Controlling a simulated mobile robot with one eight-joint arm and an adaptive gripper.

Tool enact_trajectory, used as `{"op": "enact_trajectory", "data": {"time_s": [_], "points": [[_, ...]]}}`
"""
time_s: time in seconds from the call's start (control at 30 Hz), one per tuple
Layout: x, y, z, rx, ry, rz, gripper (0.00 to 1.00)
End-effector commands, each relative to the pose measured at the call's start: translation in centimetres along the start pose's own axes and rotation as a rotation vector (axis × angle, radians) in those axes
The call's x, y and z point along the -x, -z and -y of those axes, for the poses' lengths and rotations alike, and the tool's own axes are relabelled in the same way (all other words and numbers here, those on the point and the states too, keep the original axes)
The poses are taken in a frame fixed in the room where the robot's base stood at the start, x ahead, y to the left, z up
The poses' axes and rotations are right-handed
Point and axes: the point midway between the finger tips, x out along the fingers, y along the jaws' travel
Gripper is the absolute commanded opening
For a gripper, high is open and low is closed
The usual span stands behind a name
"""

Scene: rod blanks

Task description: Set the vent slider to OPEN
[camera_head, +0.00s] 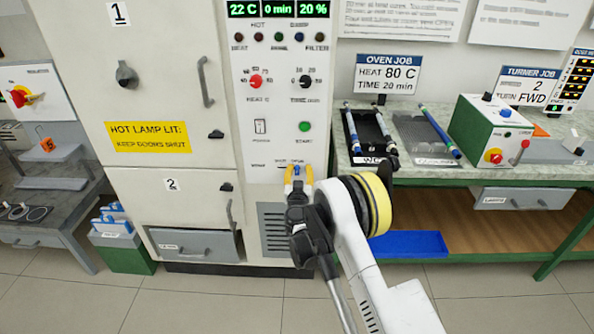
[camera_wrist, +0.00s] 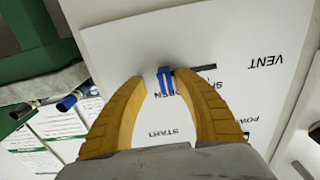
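The vent slider's blue knob (camera_wrist: 167,80) sits at the left end of its dark slot (camera_wrist: 195,69) in the wrist view, which shows the panel upside down. The word OPEN is printed beside the knob and SHUT farther right, below the slot. The bare slot runs right from the knob, toward the SHUT side. My gripper (camera_wrist: 168,84) is open, its yellow fingers either side of the knob with a gap on each side. In the head view, my gripper (camera_head: 298,172) is at the lower part of the oven panel and largely hides the slider.
The oven cabinet panel (camera_head: 278,100) carries knobs, a green start button (camera_head: 305,126) and a power switch (camera_head: 260,127) above my gripper. A workbench (camera_head: 460,174) with trays and rods stands to the right. A blue tray (camera_head: 408,243) lies on its lower shelf.

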Motion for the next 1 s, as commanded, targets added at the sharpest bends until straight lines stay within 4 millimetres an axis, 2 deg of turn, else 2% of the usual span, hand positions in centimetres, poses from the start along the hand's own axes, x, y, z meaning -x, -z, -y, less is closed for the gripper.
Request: {"op": "enact_trajectory", "data": {"time_s": [0.27,0.6,0.7,1.0], "points": [[0.4,0.0,0.2,0.0,0.004,0.0,0.36],[5.9,0.0,0.2,0.0,0.003,0.0,0.36],[7.0,0.0,0.1,0.0,0.003,0.0,0.36],[7.5,0.0,0.1,0.0,0.002,0.0,0.36]]}}
